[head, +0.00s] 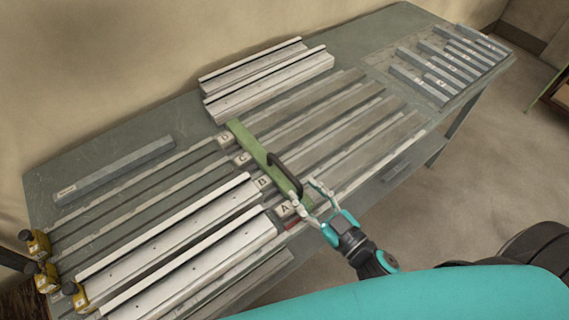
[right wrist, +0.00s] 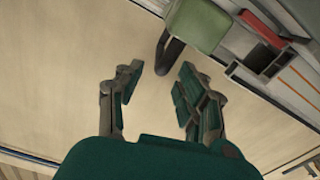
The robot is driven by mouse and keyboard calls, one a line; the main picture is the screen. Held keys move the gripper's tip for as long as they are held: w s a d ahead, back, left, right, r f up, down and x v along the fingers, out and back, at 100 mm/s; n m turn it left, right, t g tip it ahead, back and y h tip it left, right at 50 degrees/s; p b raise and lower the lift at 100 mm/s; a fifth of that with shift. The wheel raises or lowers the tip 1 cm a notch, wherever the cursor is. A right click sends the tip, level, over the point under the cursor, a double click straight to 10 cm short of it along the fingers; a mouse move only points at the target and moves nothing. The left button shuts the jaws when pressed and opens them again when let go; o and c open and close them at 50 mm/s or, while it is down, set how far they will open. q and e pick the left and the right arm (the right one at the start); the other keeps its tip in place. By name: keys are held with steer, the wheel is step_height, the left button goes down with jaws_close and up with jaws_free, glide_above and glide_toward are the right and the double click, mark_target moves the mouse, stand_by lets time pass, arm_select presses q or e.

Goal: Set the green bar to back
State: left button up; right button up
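The green bar (head: 246,143) lies across the rails of the bench, running from beside label D (head: 225,138) at the back toward label A (head: 285,209) at the front. A black handle (head: 287,172) stands on its front half. My right gripper (head: 306,198) is at the bar's front end, close to the handle. In the right wrist view its fingers (right wrist: 155,84) are apart with nothing between them. The bar's end (right wrist: 195,25) and the handle (right wrist: 170,52) show just beyond the fingertips. My left gripper is not in view.
Two white profiles (head: 170,226) lie at the front left, near yellow clamps (head: 46,278). Two more profiles (head: 270,82) lie at the back, beyond the bar's far end. A grey bar (head: 115,170) lies at the left. Several small grey bars (head: 418,84) lie at the right.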

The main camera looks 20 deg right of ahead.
mark_target(273, 157)
steer(key=p+x, duration=0.1)
steer(key=x, duration=0.7)
steer(key=shift+w+a+p, duration=0.15)
steer(key=shift+w+p, duration=0.15)
steer(key=shift+p, duration=0.05)
jaws_close()
steer(key=shift+f, duration=0.1)
